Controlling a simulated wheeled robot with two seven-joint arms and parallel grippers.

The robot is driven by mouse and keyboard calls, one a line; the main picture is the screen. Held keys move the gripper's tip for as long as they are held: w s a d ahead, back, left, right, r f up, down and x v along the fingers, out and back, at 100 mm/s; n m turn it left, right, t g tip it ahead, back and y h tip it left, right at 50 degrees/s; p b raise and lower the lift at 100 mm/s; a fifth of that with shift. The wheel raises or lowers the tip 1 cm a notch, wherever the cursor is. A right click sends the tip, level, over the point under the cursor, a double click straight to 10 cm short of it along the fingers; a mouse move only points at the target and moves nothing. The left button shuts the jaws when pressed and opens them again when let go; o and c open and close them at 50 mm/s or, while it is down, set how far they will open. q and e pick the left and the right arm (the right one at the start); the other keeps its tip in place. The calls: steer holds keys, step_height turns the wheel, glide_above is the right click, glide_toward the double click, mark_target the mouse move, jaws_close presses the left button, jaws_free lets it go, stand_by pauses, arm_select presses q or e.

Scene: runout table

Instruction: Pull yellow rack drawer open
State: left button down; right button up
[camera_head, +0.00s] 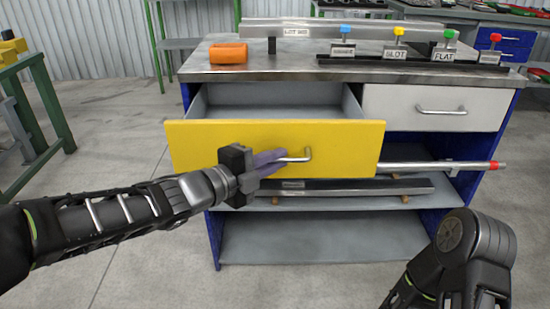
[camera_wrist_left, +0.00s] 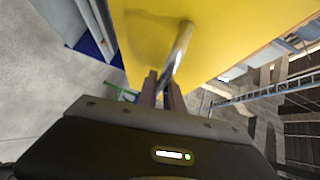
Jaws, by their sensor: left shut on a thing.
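The yellow drawer (camera_head: 340,148) of the rack stands pulled out toward me, and its grey inside shows empty. Its metal bar handle (camera_head: 306,155) is on the front face. My left gripper (camera_head: 284,158) is shut on this handle, with its fingers coming in from the left. In the left wrist view the two fingers (camera_wrist_left: 163,88) close around the handle (camera_wrist_left: 178,50) in front of the yellow face (camera_wrist_left: 145,35). My right arm shows at the lower right of the head view, but its gripper is out of view.
A white drawer (camera_head: 400,100) beside it is closed. The metal top (camera_head: 290,70) holds an orange block (camera_head: 228,53) and a rail with labelled coloured knobs. Bars lie on the shelf below (camera_head: 450,190), one with a red end. A green frame (camera_head: 40,125) stands at left.

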arm_select(q)
steer(key=c, duration=1.5)
jaws_free()
steer(key=p+v, duration=0.2)
steer(key=v, duration=0.5)
steer(key=shift+s+a, duration=0.3)
